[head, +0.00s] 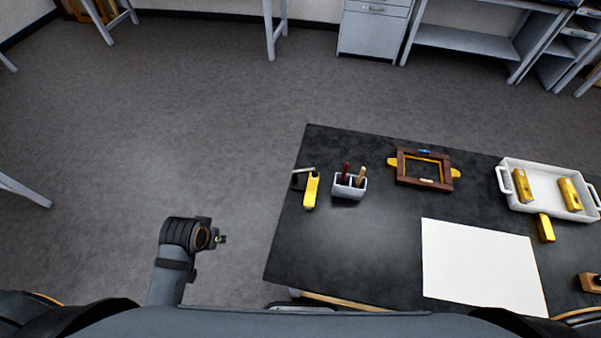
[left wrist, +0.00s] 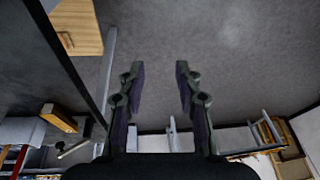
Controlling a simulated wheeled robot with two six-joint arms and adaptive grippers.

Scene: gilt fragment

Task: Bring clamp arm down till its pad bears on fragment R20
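A yellow bar with a grey rod at its top (head: 311,190) stands at the left edge of the black table; it looks like the clamp, but its pad is too small to make out. It also shows in the left wrist view as a yellow block (left wrist: 60,117). Gold pieces lie in the white tray (head: 508,189), and one gold piece (head: 545,228) lies just outside it. No R20 label is readable. My left gripper (head: 221,239) is left of the table, over the floor, apart from the clamp. In the left wrist view its fingers (left wrist: 158,85) are open and empty. My right gripper is not in view.
A grey holder (head: 349,188) with upright tools stands right of the clamp. A dark wooden frame (head: 400,178) lies farther right. A white sheet (head: 480,265) covers the front middle. A brown block (head: 590,283) sits at the right. The table's front left is clear.

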